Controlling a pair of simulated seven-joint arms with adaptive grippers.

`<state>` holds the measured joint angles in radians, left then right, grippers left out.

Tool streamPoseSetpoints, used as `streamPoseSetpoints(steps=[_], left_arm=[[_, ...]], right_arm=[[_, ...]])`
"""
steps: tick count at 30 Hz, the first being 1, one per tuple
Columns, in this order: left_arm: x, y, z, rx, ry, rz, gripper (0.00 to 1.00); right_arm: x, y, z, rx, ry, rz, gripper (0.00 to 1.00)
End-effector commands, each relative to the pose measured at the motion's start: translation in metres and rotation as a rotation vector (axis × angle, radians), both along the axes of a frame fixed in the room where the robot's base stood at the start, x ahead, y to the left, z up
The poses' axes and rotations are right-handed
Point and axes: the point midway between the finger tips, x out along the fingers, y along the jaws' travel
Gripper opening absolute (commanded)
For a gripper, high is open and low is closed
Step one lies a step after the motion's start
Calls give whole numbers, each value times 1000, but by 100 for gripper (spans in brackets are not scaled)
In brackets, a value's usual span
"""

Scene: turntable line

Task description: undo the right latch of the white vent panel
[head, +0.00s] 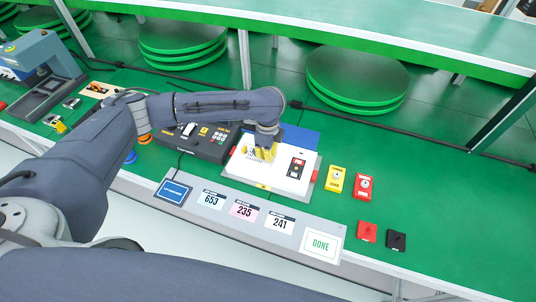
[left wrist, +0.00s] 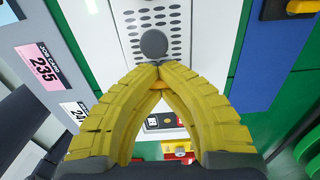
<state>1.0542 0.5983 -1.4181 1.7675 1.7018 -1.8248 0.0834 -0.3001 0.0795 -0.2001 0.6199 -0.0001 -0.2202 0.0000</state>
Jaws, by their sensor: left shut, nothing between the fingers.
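The white vent panel (head: 245,172) lies on the bench in the head view. A red latch (head: 314,177) is at its right edge and a red piece (head: 232,150) at its left. In the left wrist view the fingertips (left wrist: 159,65) meet just below a grey round knob (left wrist: 154,43) beside the vent holes. My right gripper is not in view.
Yellow (head: 335,179) and red (head: 363,186) boxes stand right of the panel, with a red block (head: 367,231) and a black block (head: 396,240) nearer the front. A black keypad unit (head: 200,146) is to the left. A card ledge (head: 225,206) runs along the front.

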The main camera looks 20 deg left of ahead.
Motion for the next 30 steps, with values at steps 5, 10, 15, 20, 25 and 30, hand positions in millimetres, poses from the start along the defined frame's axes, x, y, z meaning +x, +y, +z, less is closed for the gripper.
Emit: streamPoseSetpoints(steps=[5, 10, 15, 20, 25, 30], left_arm=[[0, 5, -2, 10, 1, 2, 18], [1, 5, -1, 9, -1, 3, 38], [0, 3, -1, 5, 0, 1, 49], [0, 2, 0, 4, 0, 0, 49], [1, 1, 9, 2, -1, -1, 49], [1, 1, 35, 4, -4, -2, 49]], right_arm=[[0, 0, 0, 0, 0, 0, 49], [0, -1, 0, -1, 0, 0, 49], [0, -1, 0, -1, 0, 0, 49], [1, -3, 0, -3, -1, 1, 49], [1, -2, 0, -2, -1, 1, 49], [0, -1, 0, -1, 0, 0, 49]])
